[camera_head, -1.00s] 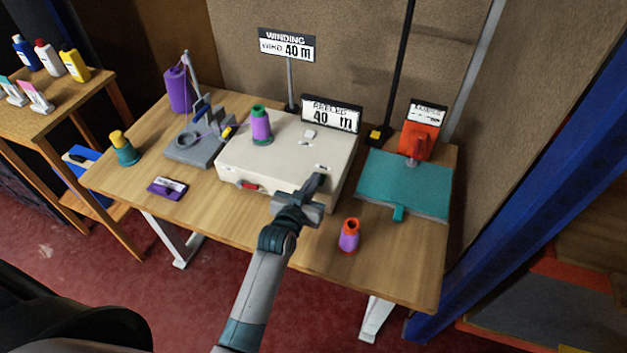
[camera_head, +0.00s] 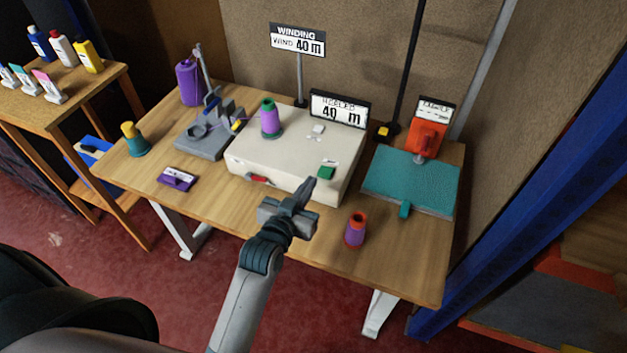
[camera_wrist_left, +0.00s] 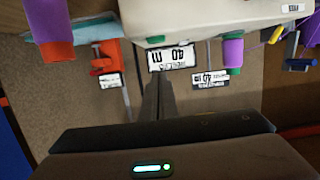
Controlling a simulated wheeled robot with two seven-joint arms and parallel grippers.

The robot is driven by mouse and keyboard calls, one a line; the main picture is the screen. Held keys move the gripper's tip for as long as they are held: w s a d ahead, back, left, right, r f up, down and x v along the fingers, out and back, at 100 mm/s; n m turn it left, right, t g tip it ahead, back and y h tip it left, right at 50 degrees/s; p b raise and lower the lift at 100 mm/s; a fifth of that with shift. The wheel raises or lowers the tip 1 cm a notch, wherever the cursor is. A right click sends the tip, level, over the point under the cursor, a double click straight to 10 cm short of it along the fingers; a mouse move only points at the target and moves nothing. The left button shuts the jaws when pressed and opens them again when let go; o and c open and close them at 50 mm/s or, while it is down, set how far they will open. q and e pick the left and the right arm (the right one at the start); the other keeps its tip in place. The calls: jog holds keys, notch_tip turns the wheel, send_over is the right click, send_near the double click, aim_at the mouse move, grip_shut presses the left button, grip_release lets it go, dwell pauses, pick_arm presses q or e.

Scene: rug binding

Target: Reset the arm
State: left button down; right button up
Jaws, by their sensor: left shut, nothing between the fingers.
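My left gripper (camera_head: 306,188) is shut and empty, in the air by the front edge of the white winding box (camera_head: 262,158). Its closed fingers also show in the left wrist view (camera_wrist_left: 158,98), where the scene appears upside down. On the box stand a purple and green thread cone (camera_head: 270,118) and a green button (camera_head: 326,172), just beyond the fingertips. A purple cone with a red top (camera_head: 356,230) stands on the table right of the gripper. My right gripper is not in view.
The wooden table (camera_head: 290,245) also holds a teal pad (camera_head: 410,182) with a red device (camera_head: 426,138), a grey winder stand (camera_head: 205,140), a yellow-topped teal cone (camera_head: 134,140) and a purple card (camera_head: 176,179). A sign (camera_head: 298,40) and display (camera_head: 339,110) stand behind the box.

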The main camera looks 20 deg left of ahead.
pick_arm(q)
jog(key=shift+s, duration=0.35)
jog(key=shift+r, duration=0.1)
dwell(0.3)
